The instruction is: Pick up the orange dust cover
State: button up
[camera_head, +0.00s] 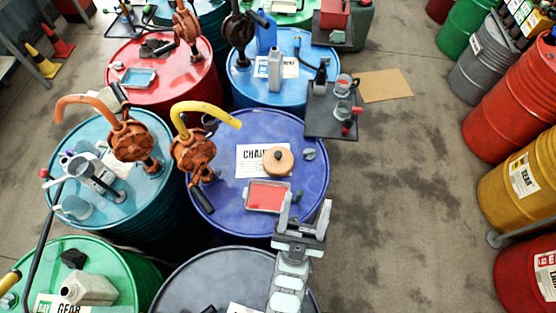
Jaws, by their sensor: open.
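The orange dust cover (280,165) looks like a round, pale orange lid with a dark knob on top. It sits on the top of the purple-blue drum (308,133), partly over a white label sheet (248,161). My gripper (306,207) is at the near edge of this drum, below and to the right of the cover in the picture. Its two fingers point up the picture, spread apart with nothing between them. The gripper is apart from the cover.
A tray with a red inside (268,196) lies between the cover and my gripper, close to the left finger. A rusty pump (193,152) with a yellow spout stands at the drum's left. A small grey piece (309,154) lies right of the cover.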

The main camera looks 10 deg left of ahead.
jog(key=w+d+f+g+y+b, duration=0.1)
jog(key=w+f+g+b, duration=0.4)
jog(key=w+f, duration=0.45)
jog(key=w+f+g+y+b, duration=0.1)
jog(key=w+f+g+b, duration=0.5)
jog(key=w, duration=0.6)
jog(key=n+g+y+b, duration=0.3)
jog(key=n+g+b, duration=0.2)
jog(key=g+b, duration=0.25)
send_near(278, 155)
jog(key=shift+w+d+r+g+p, duration=0.2)
jog(key=shift+w+d+g+p, duration=0.25)
jog(key=shift+d+p, duration=0.1)
jog(key=b+x, duration=0.2)
jog(key=x, duration=0.3)
jog(key=shift+w+a+f, duration=0.1)
jog(key=shift+a, duration=0.05)
jog(key=b+x, duration=0.1)
jog(key=x, duration=0.1)
jog(key=a+b+x, duration=0.1)
jog(key=x, duration=0.1)
jog(key=shift+w, duration=0.1)
jog(key=shift+w+a+f, duration=0.1)
jog(key=shift+w, duration=0.3)
